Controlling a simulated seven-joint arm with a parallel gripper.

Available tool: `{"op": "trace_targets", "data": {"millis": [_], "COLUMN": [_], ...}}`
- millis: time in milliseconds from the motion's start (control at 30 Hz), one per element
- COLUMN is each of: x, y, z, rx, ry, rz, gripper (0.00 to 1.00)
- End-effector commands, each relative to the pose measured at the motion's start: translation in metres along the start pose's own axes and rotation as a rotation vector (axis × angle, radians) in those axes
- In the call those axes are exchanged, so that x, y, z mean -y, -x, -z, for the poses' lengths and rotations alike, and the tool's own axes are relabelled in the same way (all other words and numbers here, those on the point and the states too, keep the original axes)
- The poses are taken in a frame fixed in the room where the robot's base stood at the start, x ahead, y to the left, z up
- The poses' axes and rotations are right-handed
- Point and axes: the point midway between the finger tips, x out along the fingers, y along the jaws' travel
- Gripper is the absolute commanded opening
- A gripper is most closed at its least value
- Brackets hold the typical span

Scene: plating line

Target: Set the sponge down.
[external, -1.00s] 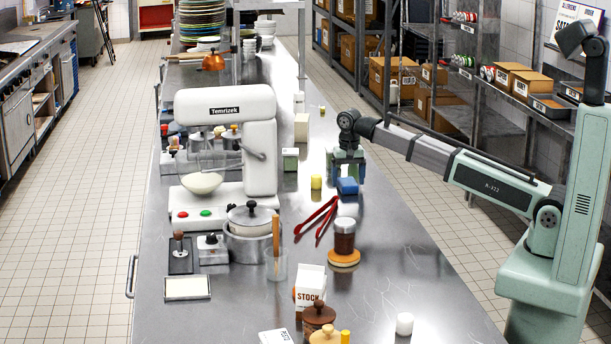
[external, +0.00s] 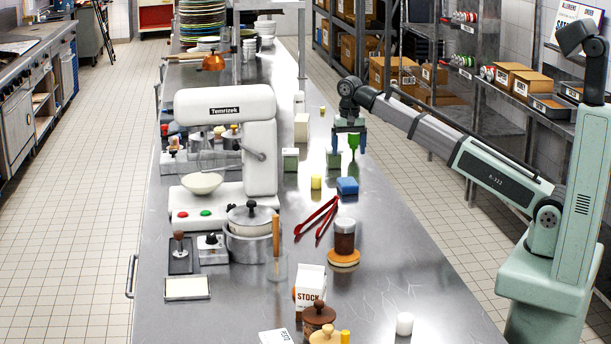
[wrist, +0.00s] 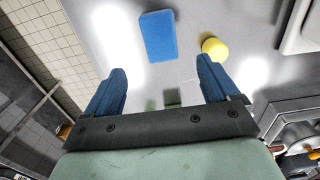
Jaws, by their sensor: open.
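The sponge (external: 347,186) is a blue block lying flat on the steel counter, to the right of a small yellow cylinder (external: 316,182). In the wrist view the whole sponge (wrist: 158,36) shows on the counter beyond my fingertips, touched by neither. My gripper (external: 348,151) is up above the counter, apart from the sponge and farther back than it in the picture. Its two blue fingers are spread wide with nothing held between them; this gap (wrist: 161,68) is clear in the wrist view.
A green box (external: 334,160) and a green bottle (external: 353,142) stand close by my gripper. Red tongs (external: 318,220) and a dark jar (external: 344,238) are in front of the sponge. A white mixer (external: 262,150) stands left. The counter's right side is mostly clear.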

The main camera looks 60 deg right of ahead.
Motion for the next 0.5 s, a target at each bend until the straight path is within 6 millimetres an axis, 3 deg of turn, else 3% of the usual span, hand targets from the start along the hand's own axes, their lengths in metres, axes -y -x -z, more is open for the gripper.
{"op": "trace_targets", "data": {"millis": [200, 500], "x": [0.0001, -0.0001], "y": [0.0132, 0.0144], "z": [0.0001, -0.0001], "rx": [0.0, 0.0], "ry": [0.0, 0.0], "rz": [0.0, 0.0], "gripper": [0.88, 0.88]}}
